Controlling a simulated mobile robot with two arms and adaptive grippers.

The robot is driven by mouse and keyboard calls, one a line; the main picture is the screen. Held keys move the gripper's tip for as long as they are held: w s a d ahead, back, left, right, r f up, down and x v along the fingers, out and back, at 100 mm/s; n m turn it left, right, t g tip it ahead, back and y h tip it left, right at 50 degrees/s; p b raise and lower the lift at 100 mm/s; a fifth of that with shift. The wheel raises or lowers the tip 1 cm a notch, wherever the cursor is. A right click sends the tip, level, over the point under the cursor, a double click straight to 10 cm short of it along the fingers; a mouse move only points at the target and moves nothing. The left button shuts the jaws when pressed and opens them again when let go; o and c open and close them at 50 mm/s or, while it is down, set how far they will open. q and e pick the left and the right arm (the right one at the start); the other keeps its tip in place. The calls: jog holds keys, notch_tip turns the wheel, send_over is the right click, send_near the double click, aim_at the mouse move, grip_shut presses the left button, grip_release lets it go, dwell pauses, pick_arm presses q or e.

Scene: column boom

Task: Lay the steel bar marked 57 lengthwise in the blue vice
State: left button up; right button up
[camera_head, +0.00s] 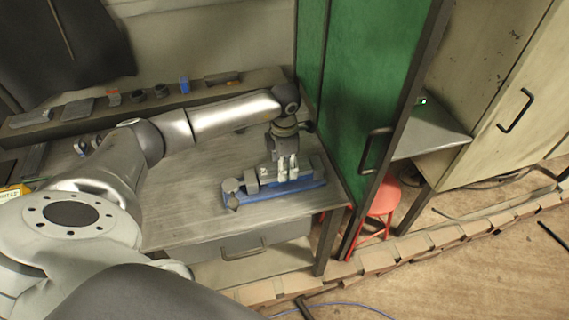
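The blue vice (246,208) lies near the front right of the workbench, its blue base showing under grey metal parts. My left gripper (288,168) points down right over the vice, with its pale fingertips in front of or between the grey jaws. The fingertips look close together. I cannot tell whether a bar is between them. No number 57 is readable, and I cannot tell a steel bar apart from the vice's grey parts. My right gripper is not in view.
The wooden workbench (190,210) is mostly clear left of the vice. A shelf (145,107) along its back holds several small items, one of them blue (184,85). A green cabinet door (345,85) stands close right of the vice. A red stool (384,195) is beyond it.

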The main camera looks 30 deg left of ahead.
pick_arm(q)
jog(key=shift+f+b, duration=0.1)
jog(key=shift+b, duration=0.2)
dwell(0.4)
jog(key=o, duration=1.3)
jog(key=shift+o, duration=1)
notch_tip(320, 180, up, 12)
